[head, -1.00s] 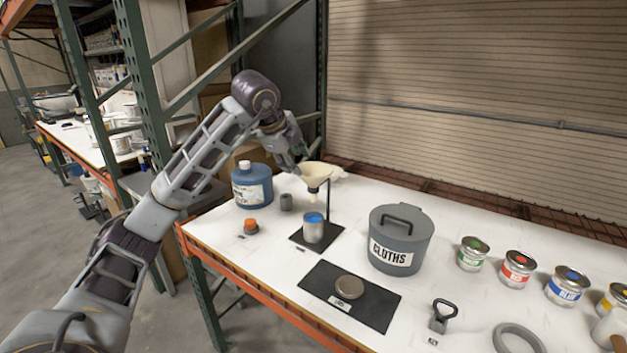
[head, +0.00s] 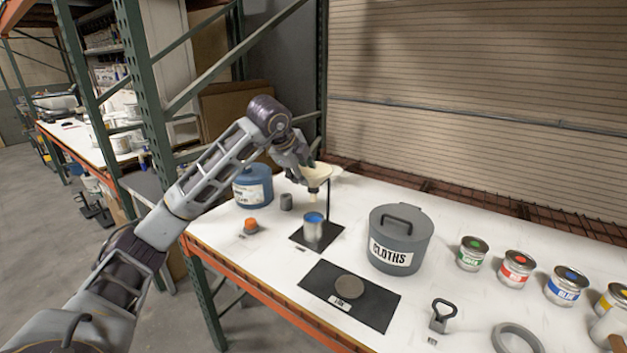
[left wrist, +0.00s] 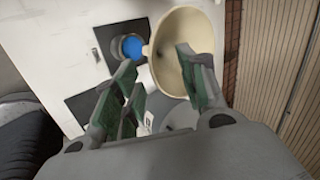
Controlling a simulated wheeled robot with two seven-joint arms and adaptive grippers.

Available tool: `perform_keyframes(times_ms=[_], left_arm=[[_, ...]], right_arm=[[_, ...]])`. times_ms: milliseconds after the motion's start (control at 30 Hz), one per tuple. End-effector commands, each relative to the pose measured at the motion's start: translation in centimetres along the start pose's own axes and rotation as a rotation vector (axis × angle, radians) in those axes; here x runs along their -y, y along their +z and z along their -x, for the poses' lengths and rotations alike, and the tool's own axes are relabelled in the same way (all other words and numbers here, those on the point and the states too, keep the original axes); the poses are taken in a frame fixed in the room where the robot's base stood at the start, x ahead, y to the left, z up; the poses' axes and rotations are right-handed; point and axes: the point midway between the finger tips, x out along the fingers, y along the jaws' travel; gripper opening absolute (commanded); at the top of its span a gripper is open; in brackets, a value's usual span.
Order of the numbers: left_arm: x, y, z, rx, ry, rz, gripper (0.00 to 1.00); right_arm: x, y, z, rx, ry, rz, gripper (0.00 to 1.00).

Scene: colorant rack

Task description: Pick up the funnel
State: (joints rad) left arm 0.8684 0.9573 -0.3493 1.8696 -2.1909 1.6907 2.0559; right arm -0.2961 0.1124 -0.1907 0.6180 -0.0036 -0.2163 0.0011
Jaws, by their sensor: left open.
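The cream funnel (head: 318,174) sits in a dark stand above a can with a blue top (head: 313,228) in the head view. My left gripper (head: 302,174) is at the funnel's left rim. In the left wrist view the funnel (left wrist: 183,28) shows its wide bowl, and my left gripper (left wrist: 158,80) is open with its fingers apart. One finger overlaps the bowl in that view and the other is to the left of it, near the spout side. I cannot tell whether a finger touches the funnel. My right gripper is not in view.
A grey lidded CLOTHS bin (head: 400,240) stands to the right. A black mat (head: 372,312) lies in front. Several paint cans line the right side.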

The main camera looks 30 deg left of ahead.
Motion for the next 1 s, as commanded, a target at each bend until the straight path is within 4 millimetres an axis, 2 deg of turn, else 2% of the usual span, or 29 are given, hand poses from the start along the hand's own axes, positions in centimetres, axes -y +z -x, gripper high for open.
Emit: perform_keyframes(times_ms=[267,500,767,1000], left_arm=[[0.1,-0.3,-2.8,-0.001,0.004,-0.001,0.41],[0.1,-0.2,-4.6,0.0,0.001,0.0,0.41],[0.1,-0.2,-4.8,0.0,0.001,0.0,0.41],[0.1,-0.2,-4.8,0.0,0.001,-0.001,0.4]], right_arm=[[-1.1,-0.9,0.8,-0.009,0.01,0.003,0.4],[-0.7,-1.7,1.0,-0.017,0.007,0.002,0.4],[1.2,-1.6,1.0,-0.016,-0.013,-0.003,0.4],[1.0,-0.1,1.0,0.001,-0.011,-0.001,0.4]])
